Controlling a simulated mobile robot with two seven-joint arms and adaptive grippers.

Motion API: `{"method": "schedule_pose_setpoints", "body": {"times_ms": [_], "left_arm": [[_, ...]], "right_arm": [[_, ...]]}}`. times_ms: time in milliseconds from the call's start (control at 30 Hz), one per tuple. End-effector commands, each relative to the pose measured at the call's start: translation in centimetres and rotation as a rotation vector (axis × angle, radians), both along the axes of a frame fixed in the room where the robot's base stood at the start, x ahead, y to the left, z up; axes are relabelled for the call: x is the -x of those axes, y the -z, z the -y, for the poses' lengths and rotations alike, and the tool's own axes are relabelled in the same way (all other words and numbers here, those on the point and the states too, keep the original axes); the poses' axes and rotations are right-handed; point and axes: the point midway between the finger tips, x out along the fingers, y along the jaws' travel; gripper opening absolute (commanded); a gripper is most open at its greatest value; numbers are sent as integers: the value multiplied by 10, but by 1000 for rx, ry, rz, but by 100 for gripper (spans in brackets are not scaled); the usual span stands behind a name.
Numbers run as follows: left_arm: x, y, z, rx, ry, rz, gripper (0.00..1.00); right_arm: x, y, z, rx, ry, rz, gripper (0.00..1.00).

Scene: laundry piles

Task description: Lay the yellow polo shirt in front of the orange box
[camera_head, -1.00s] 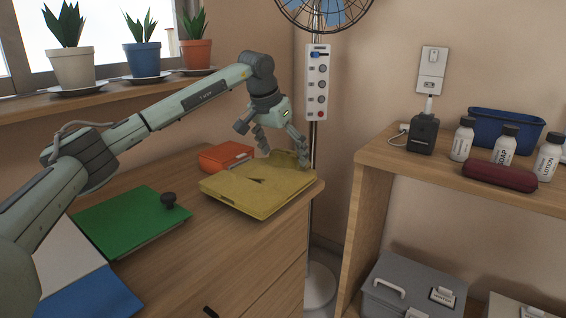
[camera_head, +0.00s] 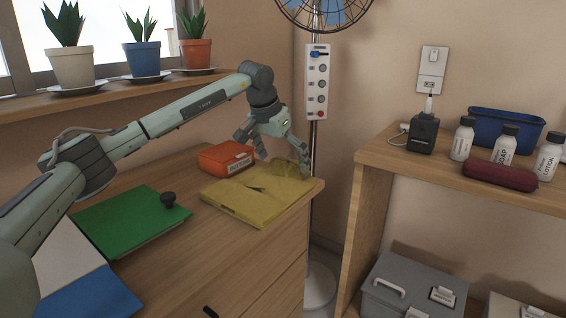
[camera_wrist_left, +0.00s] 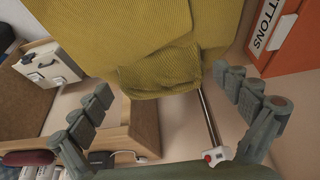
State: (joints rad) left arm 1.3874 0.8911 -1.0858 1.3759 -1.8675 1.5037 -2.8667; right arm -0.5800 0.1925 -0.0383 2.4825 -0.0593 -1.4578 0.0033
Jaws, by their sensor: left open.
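The yellow polo shirt (camera_head: 250,200) lies folded on the wooden dresser top. It is in front of and to the right of the orange box (camera_head: 226,158), close to it. Its far right end has a small bunched, raised part. My left gripper (camera_head: 283,162) is open over that end, fingers spread to either side of it. In the left wrist view the shirt (camera_wrist_left: 130,35) fills the upper middle, with nothing clearly pinched between the fingertips (camera_wrist_left: 162,82). The orange box (camera_wrist_left: 285,35) shows there at the right, with lettering. My right gripper is not in view.
Potted plants line the window sill (camera_head: 110,100). A fan pole (camera_head: 316,150) stands behind the dresser's right edge. A shelf with bottles (camera_head: 463,140) is at right.

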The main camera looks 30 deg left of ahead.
Motion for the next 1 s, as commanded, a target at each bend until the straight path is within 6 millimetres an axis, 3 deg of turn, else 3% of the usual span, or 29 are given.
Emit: {"method": "schedule_pose_setpoints", "body": {"times_ms": [533, 700, 1000], "left_arm": [[38, -95, -5, 0, 0, 3, 100], [44, -107, -6, 0, 0, 0, 100], [45, -109, -6, 0, 0, 0, 100]], "right_arm": [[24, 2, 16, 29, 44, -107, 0], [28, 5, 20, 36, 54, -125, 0], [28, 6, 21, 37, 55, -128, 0]]}}
